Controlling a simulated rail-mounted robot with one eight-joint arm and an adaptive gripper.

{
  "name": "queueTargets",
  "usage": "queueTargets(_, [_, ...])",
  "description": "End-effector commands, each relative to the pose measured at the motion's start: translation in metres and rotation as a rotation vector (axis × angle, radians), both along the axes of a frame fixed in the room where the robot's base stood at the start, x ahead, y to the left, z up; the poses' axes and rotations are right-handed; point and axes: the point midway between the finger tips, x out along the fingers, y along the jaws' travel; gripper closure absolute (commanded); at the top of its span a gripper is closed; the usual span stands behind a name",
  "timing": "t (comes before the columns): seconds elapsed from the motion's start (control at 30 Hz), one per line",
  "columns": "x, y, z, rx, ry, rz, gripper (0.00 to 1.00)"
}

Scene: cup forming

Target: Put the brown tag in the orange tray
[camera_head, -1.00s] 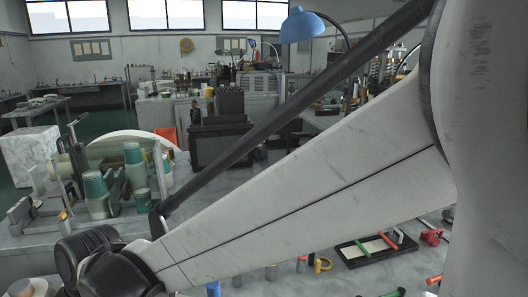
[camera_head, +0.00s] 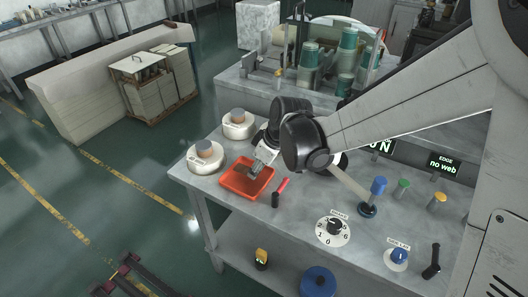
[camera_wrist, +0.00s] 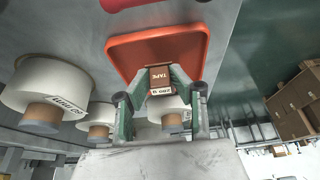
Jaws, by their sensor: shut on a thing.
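The orange tray (camera_head: 236,190) lies near the left end of the bench. My gripper (camera_head: 254,173) is over the tray's right part in the head view, pointing down. The tray (camera_wrist: 130,50) is behind the tag in the wrist view. I cannot tell whether the tag touches the tray floor.
A red-and-black tool (camera_head: 278,192) lies close to the tray's right side. Dials, and blue, green and yellow pegs, stand further right. The bench edge is just in front of the tray.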

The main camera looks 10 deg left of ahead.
Motion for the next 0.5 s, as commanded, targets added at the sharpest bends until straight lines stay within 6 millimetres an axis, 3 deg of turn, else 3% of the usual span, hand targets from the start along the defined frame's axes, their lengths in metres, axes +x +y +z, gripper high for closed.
queueTargets(0.2, [0.0, 0.0, -0.028, 0.0, 0.0, 0.0, 0.97])
queueTargets(0.5, [0.0, 0.0, -0.03, 0.0, 0.0, 0.0, 0.97])
